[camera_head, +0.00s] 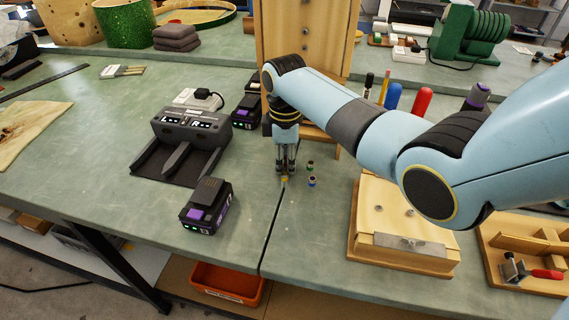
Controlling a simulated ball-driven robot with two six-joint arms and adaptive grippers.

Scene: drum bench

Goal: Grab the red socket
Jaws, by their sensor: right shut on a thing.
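My right gripper (285,168) points down at the bench top, near the seam between two bench sections. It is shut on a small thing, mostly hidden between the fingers. A bit of yellow shows at the fingertips, and I cannot tell whether it belongs to the held thing. Two small dark sockets stand on the bench just right of the gripper: one with a greenish band (311,166) and one with a blue band (311,182). I see no clearly red socket. My left gripper is not in view.
A battery charger (190,135) and a purple-marked battery (206,206) lie to the left. A wooden box (402,235) stands to the right, under my right arm. A tall wooden cabinet (305,45) stands behind. The bench in front of the gripper is clear.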

